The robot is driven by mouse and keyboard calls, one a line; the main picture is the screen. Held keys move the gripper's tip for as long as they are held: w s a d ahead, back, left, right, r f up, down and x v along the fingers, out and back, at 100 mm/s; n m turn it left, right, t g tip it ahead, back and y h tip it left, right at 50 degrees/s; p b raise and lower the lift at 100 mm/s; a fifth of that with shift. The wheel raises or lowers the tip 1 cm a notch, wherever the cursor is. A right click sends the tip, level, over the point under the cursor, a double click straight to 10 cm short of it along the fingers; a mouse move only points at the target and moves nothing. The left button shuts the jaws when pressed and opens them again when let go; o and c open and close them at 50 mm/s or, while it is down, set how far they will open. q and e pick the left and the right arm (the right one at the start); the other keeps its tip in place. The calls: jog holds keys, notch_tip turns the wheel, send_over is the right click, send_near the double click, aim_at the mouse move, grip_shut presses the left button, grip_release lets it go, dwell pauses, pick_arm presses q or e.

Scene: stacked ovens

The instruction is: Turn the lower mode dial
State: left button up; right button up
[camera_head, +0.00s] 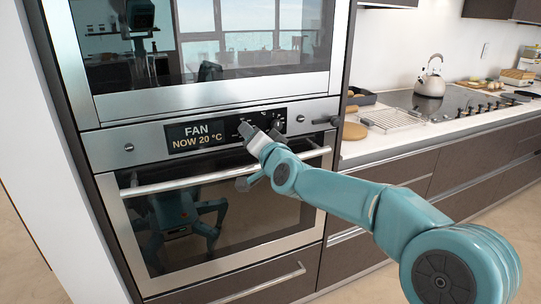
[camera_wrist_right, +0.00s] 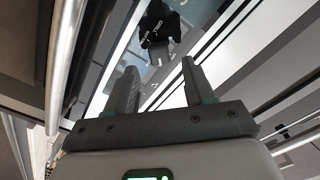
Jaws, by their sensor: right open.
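The lower oven's control panel (camera_head: 150,143) has a display reading "FAN NOW 20 °C". The dark mode dial area (camera_head: 279,122) is right of the display, partly hidden behind my right gripper (camera_head: 258,132). In the right wrist view, the black dial with white markings (camera_wrist_right: 155,24) lies beyond and between the open fingertips of my right gripper (camera_wrist_right: 160,65). The fingers look empty, and I cannot tell whether they touch the dial. My left gripper is not in view.
The lower oven's bar handle (camera_head: 190,183) runs just below the panel, close under my right wrist. The upper oven (camera_head: 215,85) is above. A counter with a kettle (camera_head: 430,82) and a wire rack (camera_head: 392,119) is on the right.

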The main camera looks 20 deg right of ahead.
jog(key=s+b, duration=0.1)
jog(key=s, duration=1.2)
jog(key=shift+d, duration=0.2)
jog(key=shift+d, duration=0.1)
